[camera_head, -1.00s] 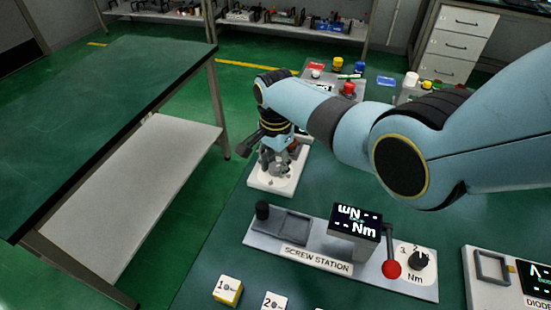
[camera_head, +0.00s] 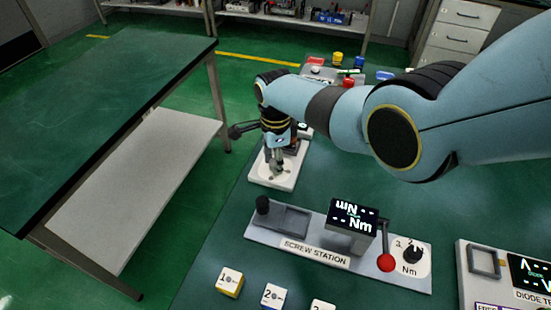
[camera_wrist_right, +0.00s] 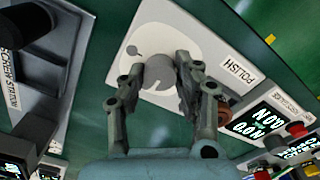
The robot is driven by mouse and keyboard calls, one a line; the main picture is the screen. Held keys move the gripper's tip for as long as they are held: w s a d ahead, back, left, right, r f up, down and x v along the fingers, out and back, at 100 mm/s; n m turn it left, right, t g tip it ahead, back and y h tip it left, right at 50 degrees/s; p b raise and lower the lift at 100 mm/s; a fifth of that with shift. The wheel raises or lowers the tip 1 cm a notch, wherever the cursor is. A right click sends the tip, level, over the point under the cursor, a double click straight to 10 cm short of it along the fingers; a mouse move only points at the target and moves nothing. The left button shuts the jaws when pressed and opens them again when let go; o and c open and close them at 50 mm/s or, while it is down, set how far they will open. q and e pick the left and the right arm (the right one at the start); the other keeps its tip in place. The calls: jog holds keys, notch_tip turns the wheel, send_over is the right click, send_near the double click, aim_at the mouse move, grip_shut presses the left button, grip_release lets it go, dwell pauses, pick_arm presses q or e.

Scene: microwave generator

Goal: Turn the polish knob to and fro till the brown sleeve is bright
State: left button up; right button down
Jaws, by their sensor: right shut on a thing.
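The white polish station (camera_head: 262,177) stands on the green bench; its POLISH label (camera_wrist_right: 236,68) shows in the right wrist view. My right gripper (camera_head: 277,170) points down over this plate. In the right wrist view its two fingers (camera_wrist_right: 158,72) are closed on opposite sides of the round grey polish knob (camera_wrist_right: 160,74). The brown sleeve (camera_wrist_right: 223,113) shows partly beside the right finger, which hides some of it; I cannot tell how bright it is. My left gripper is not in view.
The screw station (camera_head: 287,248) with a red-ended lever (camera_head: 387,262) stands nearer on the bench. Numbered cubes (camera_head: 230,281) lie in front of it. A gauge with a lit display (camera_wrist_right: 258,121) is close to the polish station. Bare bench lies to its right.

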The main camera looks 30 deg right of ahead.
dwell(0.3)
jog(key=c, duration=0.9)
grip_release()
jog(key=shift+c, duration=0.2)
notch_tip(320, 180, up, 12)
